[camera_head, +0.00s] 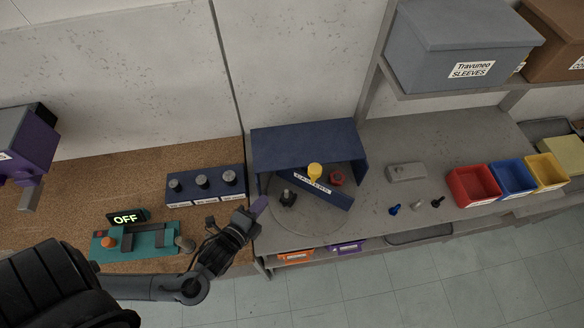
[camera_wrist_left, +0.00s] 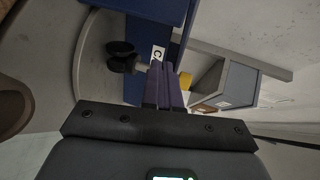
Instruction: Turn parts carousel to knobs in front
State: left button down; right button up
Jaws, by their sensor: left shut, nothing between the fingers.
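The parts carousel (camera_head: 300,229) is a round grey turntable, partly under a dark blue hood (camera_head: 305,140). A blue divider (camera_head: 335,197) stands across it, with a white label reading "CASTERS" facing front. A black part (camera_head: 287,197) sits on the disc at front left; a yellow part (camera_head: 314,171) and a red part (camera_head: 337,177) show at the divider, partly hidden. My left gripper (camera_head: 259,206) is shut and empty at the disc's left edge. In the left wrist view its purple fingers (camera_wrist_left: 165,85) point toward the divider, beside the black part (camera_wrist_left: 122,56). My right gripper is out of view.
A teal fixture (camera_head: 135,241) and an "OFF" display (camera_head: 128,217) are further left. Small loose parts (camera_head: 416,205) and red, blue and yellow bins (camera_head: 474,187) lie right. An orange bin (camera_head: 296,256) is below the bench.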

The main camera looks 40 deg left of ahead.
pick_arm(q)
jog(key=f, duration=0.1)
send_near(286, 172)
jog(key=x, duration=0.4)
jog(key=shift+w+r, duration=0.1)
jog(key=shift+w, duration=0.25)
jog(key=shift+w+a, duration=0.15)
jog(key=shift+w, duration=0.7)
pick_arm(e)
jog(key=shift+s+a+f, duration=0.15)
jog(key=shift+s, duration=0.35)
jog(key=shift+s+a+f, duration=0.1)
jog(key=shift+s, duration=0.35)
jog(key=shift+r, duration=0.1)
